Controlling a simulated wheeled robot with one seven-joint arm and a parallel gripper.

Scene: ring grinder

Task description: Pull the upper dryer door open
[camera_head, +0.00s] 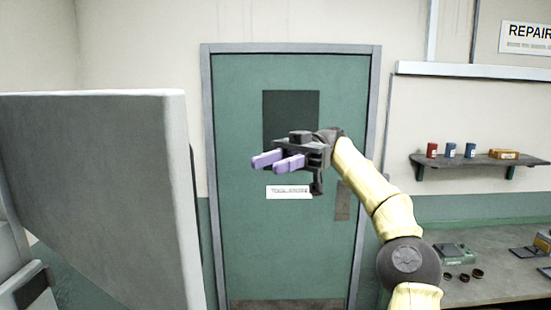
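A large pale grey panel (95,190) with a thick right edge fills the left side of the view. I cannot tell for sure whether it is the upper dryer door, standing open, or another part of the machine. Part of a grey machine body with a dark handle-like part (35,288) shows at the lower left edge. My gripper (268,166) is in mid-air at the centre, to the right of the panel and apart from it in the picture. Its two purple fingers point left, with a gap between them and nothing held.
A closed green room door (235,235) stands behind my gripper. At right, a wall shelf (475,161) bears small red and blue cans and a box. A workbench (500,284) with small tools stands below it. Open air lies between panel and gripper.

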